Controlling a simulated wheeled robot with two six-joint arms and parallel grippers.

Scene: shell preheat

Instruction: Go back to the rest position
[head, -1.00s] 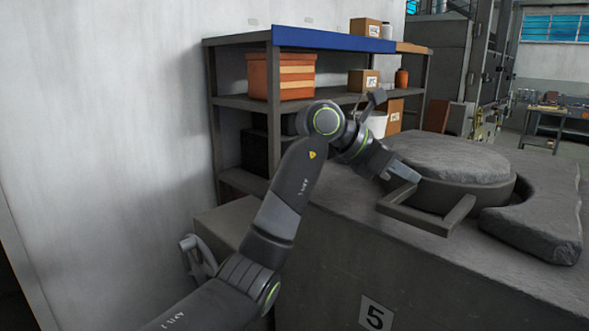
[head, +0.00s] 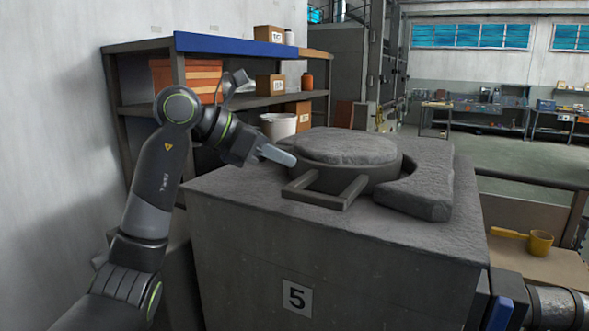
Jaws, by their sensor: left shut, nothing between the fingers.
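My left arm comes in from the left in the head view. Its gripper (head: 277,155) is shut and empty. It is held near the left side of a round grey lid (head: 345,148) on top of the grey block marked 5 (head: 335,262). A square handle frame (head: 328,193) juts from the lid's front, just below and right of the fingertips. I see no clear contact between the fingers and the handle. My right gripper is not in view.
A curved grey slab (head: 425,190) lies right of the lid. Behind stands a shelf (head: 230,100) with boxes and a white bucket (head: 279,126). At lower right a yellow ladle (head: 540,242) lies on a bench. Open floor (head: 500,165) shows at the back right.

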